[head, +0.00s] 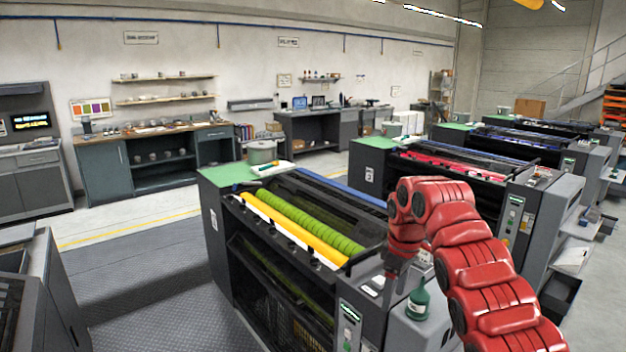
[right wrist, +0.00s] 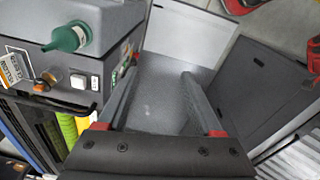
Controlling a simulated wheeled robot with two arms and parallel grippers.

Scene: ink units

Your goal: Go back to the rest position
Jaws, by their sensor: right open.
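My right arm (head: 480,270), red and jointed, rises from the lower right in the head view and bends down at the wrist. My right gripper (head: 392,272) points down near the right end of the nearest ink unit (head: 212,222), partly hidden by its small size. In the right wrist view the right gripper (right wrist: 158,78) has its two grey fingers apart, with nothing between them. A green bottle (head: 418,302) stands on the unit's grey end housing, close to the gripper; it also shows in the right wrist view (right wrist: 66,38). My left gripper is out of view.
The nearest unit has green (head: 315,222) and yellow (head: 284,228) rollers and a green end top (head: 232,176). More units stand behind, one with red rollers (head: 455,166). A grey patterned floor mat (head: 150,275) lies clear at left. Workbenches (head: 160,160) line the back wall.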

